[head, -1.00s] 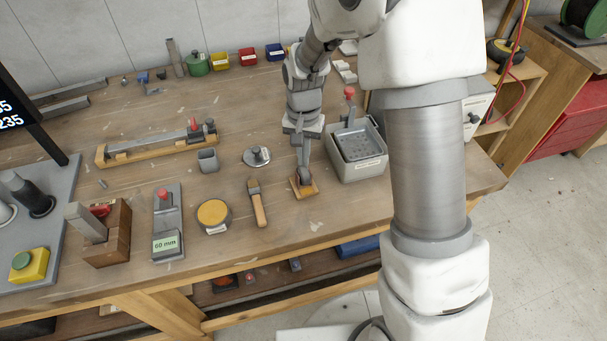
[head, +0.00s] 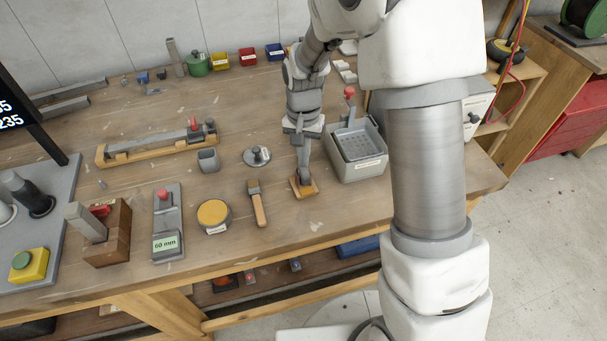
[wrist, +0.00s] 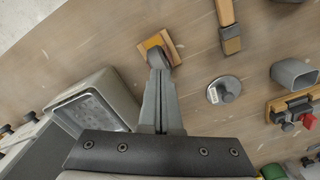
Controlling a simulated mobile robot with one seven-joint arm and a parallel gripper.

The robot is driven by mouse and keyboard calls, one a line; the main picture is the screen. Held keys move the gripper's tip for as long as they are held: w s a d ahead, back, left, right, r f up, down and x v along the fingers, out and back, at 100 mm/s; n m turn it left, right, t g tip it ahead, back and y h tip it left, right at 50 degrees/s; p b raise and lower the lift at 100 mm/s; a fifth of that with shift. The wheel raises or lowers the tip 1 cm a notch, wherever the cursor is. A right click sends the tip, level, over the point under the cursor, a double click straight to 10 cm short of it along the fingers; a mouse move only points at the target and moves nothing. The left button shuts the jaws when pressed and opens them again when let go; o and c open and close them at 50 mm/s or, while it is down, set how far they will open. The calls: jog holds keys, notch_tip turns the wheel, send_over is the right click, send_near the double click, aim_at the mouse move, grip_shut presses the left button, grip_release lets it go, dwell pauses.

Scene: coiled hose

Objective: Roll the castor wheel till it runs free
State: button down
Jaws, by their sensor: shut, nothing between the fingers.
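The castor wheel (head: 304,177) is a small grey wheel on a wooden block (head: 303,190) with a yellow-orange top, near the front of the bench. My gripper (head: 303,166) points down at it, with the fingertips at the top of the wheel. In the wrist view the fingers (wrist: 158,75) are closed together and their tips meet the grey wheel (wrist: 158,58) or overlap it. I cannot tell whether they touch. The wooden block also shows in the wrist view (wrist: 172,46). The fingers hide part of the wheel.
A grey bin with a perforated tray (head: 357,165) stands close on the right. A wooden-handled brush (head: 257,204) lies to the left, with a round metal disc with a knob (head: 257,156) behind it. A yellow-topped round tin (head: 213,215) is further left. The bench's front edge is near.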

jog(key=shift+f+b, duration=0.6)
jog(key=shift+f, duration=0.25)
jog(key=shift+w, duration=0.15)
jog(key=shift+w+a, duration=0.15)
jog(key=shift+w, duration=0.3)
jog(key=shift+s, duration=0.1)
jog(key=shift+s+d, duration=0.25)
jog(key=shift+s, duration=0.85)
jog(key=shift+w, duration=0.15)
jog(key=shift+w+a, duration=0.25)
jog(key=shift+w, duration=0.8)
jog(key=shift+s, duration=0.15)
